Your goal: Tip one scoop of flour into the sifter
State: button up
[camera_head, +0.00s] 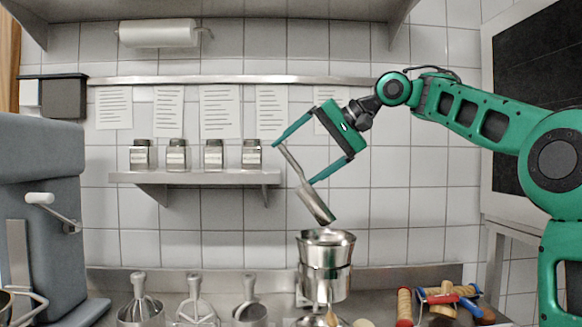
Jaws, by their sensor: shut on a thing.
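My gripper (297,158) is shut on the handle of a metal scoop (316,205). The scoop hangs steeply tilted, its bowl end low and to the right. It is above the metal sifter (325,266), and a gap shows between the scoop and the sifter's rim. The sifter stands upright with its open top facing up.
Mixer attachments (195,302) stand at the front left, beside a large grey machine (40,200). Several coloured-handled tools (440,298) lie right of the sifter. A wall shelf (195,177) with several jars is behind on the left.

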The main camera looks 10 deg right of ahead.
jog(key=shift+s+d+r+m+t+y, duration=0.15)
jog(key=shift+d+y, duration=0.25)
jog(key=shift+d, duration=0.25)
jog(key=shift+s+d+r+m+t+y, duration=0.1)
jog(key=shift+s+d+r+y, duration=0.1)
jog(key=shift+d+y, duration=0.35)
jog(key=shift+s+d+r+m+t+y, duration=0.15)
jog(key=shift+d+y, duration=0.1)
jog(key=shift+d, duration=0.55)
jog(key=shift+r, duration=0.1)
notch_tip(320, 180, up, 5)
jog(key=g+h, duration=0.1)
jog(key=h, duration=0.1)
jog(key=n+g+h, duration=0.1)
jog(key=h, duration=0.2)
jog(key=shift+n+h, duration=0.3)
dwell(0.4)
